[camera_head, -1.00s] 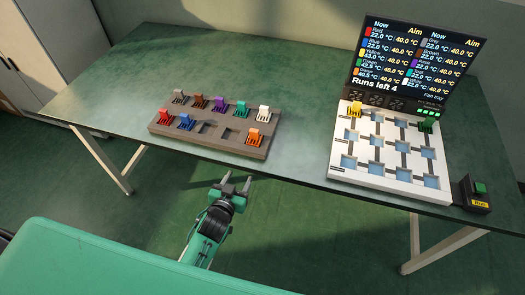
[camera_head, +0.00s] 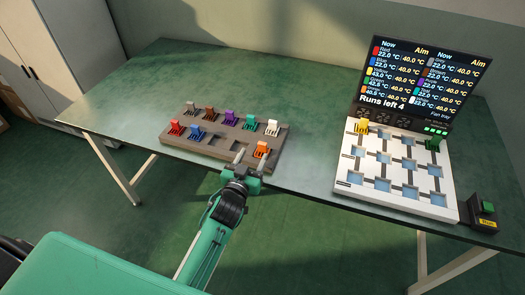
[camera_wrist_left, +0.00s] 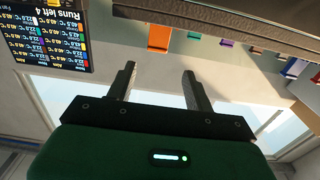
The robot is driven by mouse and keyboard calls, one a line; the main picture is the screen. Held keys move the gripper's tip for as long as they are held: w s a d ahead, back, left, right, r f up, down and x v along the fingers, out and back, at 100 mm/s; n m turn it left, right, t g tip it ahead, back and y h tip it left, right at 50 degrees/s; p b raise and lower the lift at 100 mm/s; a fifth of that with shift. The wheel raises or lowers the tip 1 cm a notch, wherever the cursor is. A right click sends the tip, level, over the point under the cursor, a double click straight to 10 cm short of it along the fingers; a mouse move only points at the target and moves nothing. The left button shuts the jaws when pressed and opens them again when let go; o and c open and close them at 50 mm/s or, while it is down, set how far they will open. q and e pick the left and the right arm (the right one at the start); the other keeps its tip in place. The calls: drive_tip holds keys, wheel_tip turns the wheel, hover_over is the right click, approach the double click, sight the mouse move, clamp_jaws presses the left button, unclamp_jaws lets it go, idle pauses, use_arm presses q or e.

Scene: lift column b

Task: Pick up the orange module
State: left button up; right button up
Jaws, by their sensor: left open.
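The orange module (camera_head: 262,149) sits in the front right slot of a dark grey-brown holder (camera_head: 180,148) on the green table. It also shows in the left wrist view (camera_wrist_left: 159,38), beyond the fingers. My left gripper (camera_head: 248,160) is open and empty at the holder's front edge, just left of and in front of the orange module. In the left wrist view the two fingers (camera_wrist_left: 160,85) are spread apart with nothing between them. My right gripper is not in view.
The holder also carries several other modules, including a white one (camera_head: 272,128) and a teal one (camera_head: 251,122). A white tray (camera_head: 400,200) with blue pockets holds a yellow module (camera_head: 361,126) and a green one (camera_head: 433,144). A screen (camera_head: 425,80) stands behind it, a button box (camera_head: 484,213) beside it.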

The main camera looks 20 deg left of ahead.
sight(261, 145)
use_arm(q)
drive_tip(key=shift+w, duration=1.2)
drive_tip(key=shift+w+d+f+p, duration=0.1)
drive_tip(key=shift+w+d+f, duration=0.1)
drive_tip(key=shift+w, duration=0.7)
drive_tip(key=shift+w+d+f+p, duration=0.1)
drive_tip(key=shift+w+f+p, duration=0.05)
drive_tip(key=shift+w, duration=0.7)
drive_tip(key=shift+w+d+f+p, duration=0.1)
drive_tip(key=shift+w+f, duration=0.1)
drive_tip(key=shift+w, duration=0.7)
clamp_jaws()
drive_tip(key=shift+r, duration=0.1)
